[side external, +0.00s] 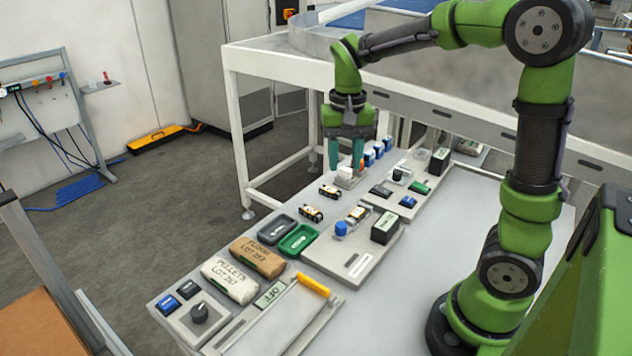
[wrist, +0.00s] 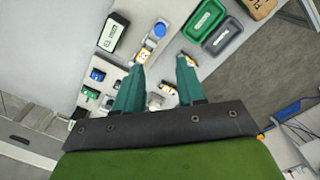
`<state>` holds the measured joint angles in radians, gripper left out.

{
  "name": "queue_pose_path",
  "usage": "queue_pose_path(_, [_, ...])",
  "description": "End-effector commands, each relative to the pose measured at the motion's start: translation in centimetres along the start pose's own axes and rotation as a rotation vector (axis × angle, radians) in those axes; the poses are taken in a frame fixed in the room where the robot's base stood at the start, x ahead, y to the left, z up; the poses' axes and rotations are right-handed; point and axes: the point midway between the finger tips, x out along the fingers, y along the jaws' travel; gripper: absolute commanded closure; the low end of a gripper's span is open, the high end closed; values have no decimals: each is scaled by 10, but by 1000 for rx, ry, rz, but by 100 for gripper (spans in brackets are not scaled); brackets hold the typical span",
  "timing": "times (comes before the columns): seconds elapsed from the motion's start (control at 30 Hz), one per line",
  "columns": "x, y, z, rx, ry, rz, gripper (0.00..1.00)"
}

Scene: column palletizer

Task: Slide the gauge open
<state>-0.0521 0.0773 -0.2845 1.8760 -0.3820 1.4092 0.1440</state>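My gripper (side external: 346,165) points down over the far left end of the bench panels, its two teal fingers apart. In the wrist view the fingertips (wrist: 160,66) are spread with nothing clamped between them. A small white block on a pale plate (side external: 346,175) lies just below the fingertips and may be the gauge; I cannot tell for certain. In the wrist view small white pieces (wrist: 167,88) show between the fingers, partly hidden by them. A long pale panel with a yellow handle (side external: 313,284) lies at the near end, apart from my gripper.
Green tray (side external: 298,240) and dark tray (side external: 275,229) lie mid-bench near two labelled bags (side external: 230,279). A blue knob (side external: 341,228), a dark labelled box (side external: 385,227) and small blue boxes (side external: 369,157) stand nearby. The pale tabletop (side external: 440,240) on the right is mostly bare.

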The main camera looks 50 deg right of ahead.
Motion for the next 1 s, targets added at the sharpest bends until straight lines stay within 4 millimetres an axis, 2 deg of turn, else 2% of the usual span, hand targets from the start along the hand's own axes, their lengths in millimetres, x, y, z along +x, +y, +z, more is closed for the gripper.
queue_pose_path(0.17, [26,0,2,3,-7,3,61])
queue_pose_path(0.5, [100,0,2,2,-8,3,61])
queue_pose_path(0.7, [139,0,2,3,-7,2,61])
queue_pose_path(0.83, [155,0,2,3,-5,0,61])
queue_pose_path(1.0, [165,0,2,1,-3,-2,61])
